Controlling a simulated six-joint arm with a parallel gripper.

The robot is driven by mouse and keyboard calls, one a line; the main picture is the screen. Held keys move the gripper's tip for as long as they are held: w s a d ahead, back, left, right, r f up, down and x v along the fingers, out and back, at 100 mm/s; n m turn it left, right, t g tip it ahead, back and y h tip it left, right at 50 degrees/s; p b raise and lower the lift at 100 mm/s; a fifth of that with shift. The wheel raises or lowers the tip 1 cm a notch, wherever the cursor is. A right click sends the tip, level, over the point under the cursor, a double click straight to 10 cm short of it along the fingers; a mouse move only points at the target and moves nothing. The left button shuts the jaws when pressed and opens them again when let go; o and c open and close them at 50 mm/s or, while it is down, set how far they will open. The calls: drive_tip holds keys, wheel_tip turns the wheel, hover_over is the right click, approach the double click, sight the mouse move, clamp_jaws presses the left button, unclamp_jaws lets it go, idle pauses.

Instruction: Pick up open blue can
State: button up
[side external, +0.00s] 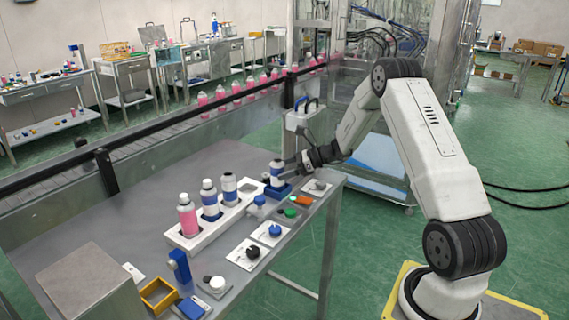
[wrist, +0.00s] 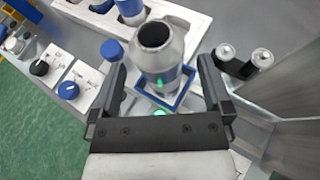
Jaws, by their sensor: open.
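The open blue can (wrist: 160,47) is silver with a blue band and a dark open mouth. It stands upright in a square blue holder (wrist: 184,97). In the side view the can (side external: 277,170) stands in the same blue holder (side external: 278,190) near the table's far right corner. My gripper (wrist: 162,80) is open, with one finger on each side of the can in the wrist view. In the side view my gripper (side external: 302,163) is right beside the can. I cannot tell whether the fingers touch it.
A white rack (side external: 190,243) beside the can holds a pink bottle (side external: 187,215) and blue-banded cans (side external: 210,198). Knob panels (side external: 269,235) line the table's right edge. A black rail (side external: 140,147) runs behind. Two small silver cylinders (wrist: 243,60) stand right of my gripper.

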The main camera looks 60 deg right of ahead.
drive_tip(key=shift+x, duration=1.25)
clamp_jaws()
